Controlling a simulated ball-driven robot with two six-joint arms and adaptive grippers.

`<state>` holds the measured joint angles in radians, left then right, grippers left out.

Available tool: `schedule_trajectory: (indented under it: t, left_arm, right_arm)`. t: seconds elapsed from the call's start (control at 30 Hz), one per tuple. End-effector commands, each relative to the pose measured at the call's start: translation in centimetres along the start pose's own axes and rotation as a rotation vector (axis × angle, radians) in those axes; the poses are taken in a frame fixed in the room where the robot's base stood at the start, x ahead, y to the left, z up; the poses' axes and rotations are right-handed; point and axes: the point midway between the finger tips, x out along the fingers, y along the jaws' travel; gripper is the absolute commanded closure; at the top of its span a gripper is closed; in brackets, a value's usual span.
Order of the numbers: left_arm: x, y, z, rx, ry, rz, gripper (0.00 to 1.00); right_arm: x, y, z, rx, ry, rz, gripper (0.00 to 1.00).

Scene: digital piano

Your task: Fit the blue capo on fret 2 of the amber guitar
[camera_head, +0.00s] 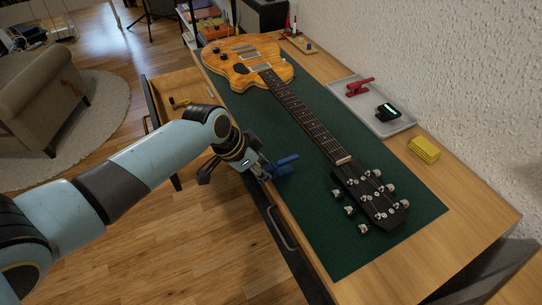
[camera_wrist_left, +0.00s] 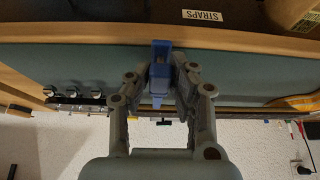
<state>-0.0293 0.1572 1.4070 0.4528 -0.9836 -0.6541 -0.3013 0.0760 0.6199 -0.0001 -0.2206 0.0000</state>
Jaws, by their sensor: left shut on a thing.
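The amber guitar (camera_head: 250,68) lies on a green mat (camera_head: 400,245), its body at the far end and its dark neck (camera_head: 300,110) running to the headstock (camera_head: 375,195) at the near right. My left gripper (camera_head: 267,170) is shut on the blue capo (camera_head: 286,161) and holds it near the mat's left edge, left of the neck and apart from it. In the left wrist view the blue capo (camera_wrist_left: 160,72) sits between the two fingers. The neck is partly hidden behind the gripper there. My right gripper is not in view.
A grey tray (camera_head: 397,127) right of the neck holds a red capo (camera_head: 359,87) and a black device (camera_head: 387,112) with a lit display. A yellow block (camera_head: 424,149) lies beside the tray. An open drawer (camera_head: 160,91) juts out at the left. The mat right of the neck is clear.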

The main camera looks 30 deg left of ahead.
Motion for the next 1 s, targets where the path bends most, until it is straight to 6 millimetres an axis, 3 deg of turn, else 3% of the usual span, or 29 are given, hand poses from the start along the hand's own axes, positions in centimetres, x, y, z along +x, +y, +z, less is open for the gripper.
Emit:
schedule_trajectory:
  t: [0.53, 1.0]
  left_arm:
    - [-0.2, 0.1, -0.1, -0.016, 0.000, -0.007, 1.00]
    - [2.2, 0.1, -4.0, -0.015, 0.002, -0.008, 1.00]
  right_arm:
    - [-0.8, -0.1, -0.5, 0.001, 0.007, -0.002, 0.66]
    - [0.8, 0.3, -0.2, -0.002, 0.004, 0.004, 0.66]
